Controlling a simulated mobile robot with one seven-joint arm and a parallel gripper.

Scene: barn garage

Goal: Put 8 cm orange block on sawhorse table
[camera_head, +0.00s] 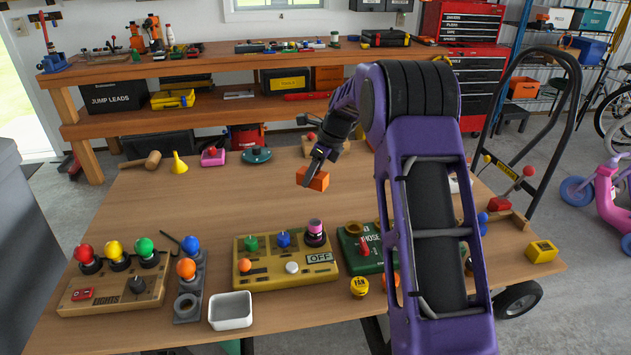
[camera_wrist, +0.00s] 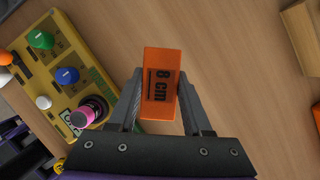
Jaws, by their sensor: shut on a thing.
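The orange block (camera_wrist: 161,68), marked "8 cm", is between the two fingers of my gripper (camera_wrist: 160,110) in the wrist view. The fingers press on its two sides. In the head view the orange block (camera_head: 314,179) hangs at the tip of my gripper (camera_head: 318,165), over the middle of the wooden sawhorse table (camera_head: 225,205). It looks to be just above the tabletop or touching it; I cannot tell which.
Near the front edge stand a lights panel (camera_head: 115,284), a yellow switch box (camera_head: 285,265), a green box (camera_head: 357,245) and a white bin (camera_head: 230,311). A mallet (camera_head: 152,160) and yellow funnel (camera_head: 178,162) are at the back left. The table's left middle is clear.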

